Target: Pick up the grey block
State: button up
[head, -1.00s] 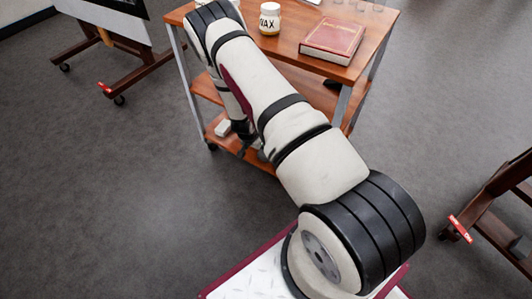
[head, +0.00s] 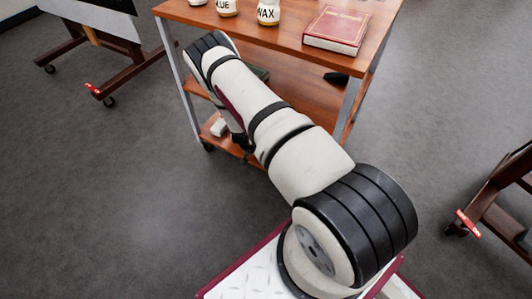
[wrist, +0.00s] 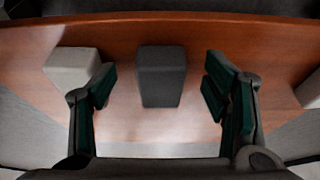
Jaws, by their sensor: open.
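The dark grey block (wrist: 161,76) stands on a wooden shelf (wrist: 120,35) in the wrist view. My gripper (wrist: 160,88) is open, with one finger to the left of the block and one to the right. The block lies ahead of the gap between the fingers, and gaps show on both sides of it. In the head view my arm covers the grey block and most of the gripper.
A pale block (wrist: 70,66) sits close to the left finger, and another pale thing (wrist: 309,91) is at the right edge. The wooden cart (head: 285,40) carries a red book (head: 337,29) and a wax jar (head: 268,12) on top, above the shelf.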

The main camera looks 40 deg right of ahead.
jog(key=b+x, duration=0.1)
jog(key=x, duration=0.2)
jog(key=shift+r, duration=0.1)
jog(key=c, duration=1)
jog(key=shift+c, duration=0.2)
